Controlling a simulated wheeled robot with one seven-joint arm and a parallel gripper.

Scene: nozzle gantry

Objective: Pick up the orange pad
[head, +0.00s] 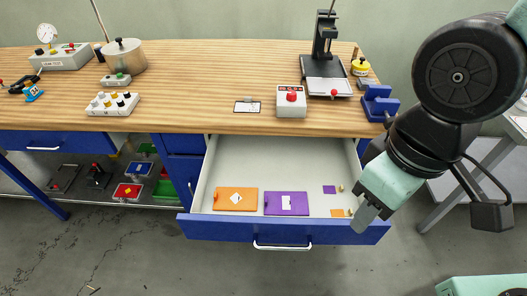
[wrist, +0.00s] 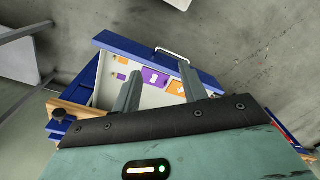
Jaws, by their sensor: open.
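An orange pad (head: 222,206) with a white diamond label and a small orange knob at its left lies in the open drawer, at the left front. It also shows in the wrist view (wrist: 176,87), partly behind a finger. A matching purple pad (head: 275,204) lies to its right. A small orange square (head: 336,213) and a small purple square (head: 329,189) lie at the drawer's right, each beside a small brass-coloured piece. My gripper (head: 367,218) is at the drawer's front right corner, to the right of both pads. In the wrist view its fingers are apart with nothing held.
The blue drawer front (head: 290,232) has a silver handle (head: 282,247). The wooden worktop (head: 210,70) overhangs the drawer's back. A grey box with a red button (head: 291,100) and a blue vise (head: 378,103) stand near the worktop's edge. The floor in front is clear.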

